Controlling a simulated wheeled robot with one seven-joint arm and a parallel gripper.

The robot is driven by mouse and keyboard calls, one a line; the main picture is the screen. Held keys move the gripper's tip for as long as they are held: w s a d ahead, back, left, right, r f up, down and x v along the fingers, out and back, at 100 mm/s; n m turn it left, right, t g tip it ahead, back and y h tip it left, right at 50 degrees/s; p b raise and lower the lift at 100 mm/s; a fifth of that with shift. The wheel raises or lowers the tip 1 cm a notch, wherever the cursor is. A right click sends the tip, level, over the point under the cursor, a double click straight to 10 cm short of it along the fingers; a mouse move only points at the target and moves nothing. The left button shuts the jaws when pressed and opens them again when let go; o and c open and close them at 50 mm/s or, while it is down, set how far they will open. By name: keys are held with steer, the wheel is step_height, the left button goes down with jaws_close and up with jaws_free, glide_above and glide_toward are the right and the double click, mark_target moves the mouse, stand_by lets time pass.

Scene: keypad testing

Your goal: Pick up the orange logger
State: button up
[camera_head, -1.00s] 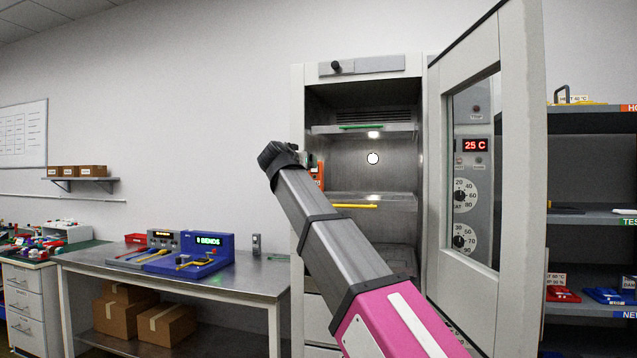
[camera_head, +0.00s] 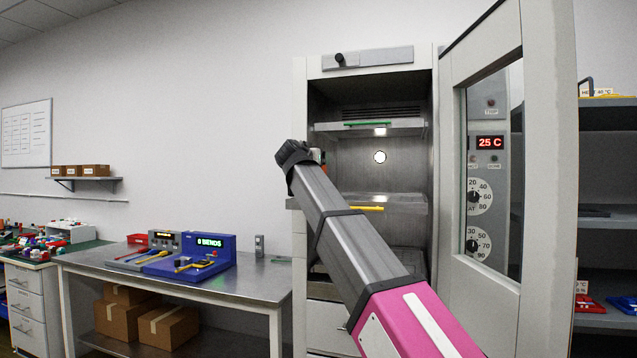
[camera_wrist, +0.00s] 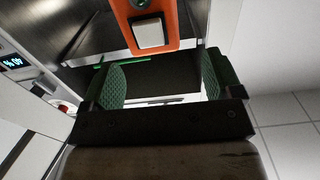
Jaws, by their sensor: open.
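The orange logger (camera_wrist: 172,14) shows at the top of the wrist view, with a pale square button on its face and a dark round part beside it. Its upper part is cut off by the frame. My gripper (camera_wrist: 163,80) is open, with its two green-padded fingers apart and nothing between them in that picture; the logger appears beyond the fingertips. Whether they touch it I cannot tell. In the head view, only a small sliver of the logger (camera_head: 323,158) shows past the end of my arm, at the left side of the open chamber; my fingers are hidden there.
Inside are an upper shelf (camera_head: 345,127) with a green strip and a lower shelf (camera_head: 405,203) with a yellow strip. A bench (camera_head: 235,283) with a blue device (camera_head: 190,262) is at left.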

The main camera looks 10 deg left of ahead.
steer(key=w, duration=0.5)
steer(key=shift+d+f, duration=0.25)
steer(key=shift+d, duration=0.1)
steer(key=c, duration=1.3)
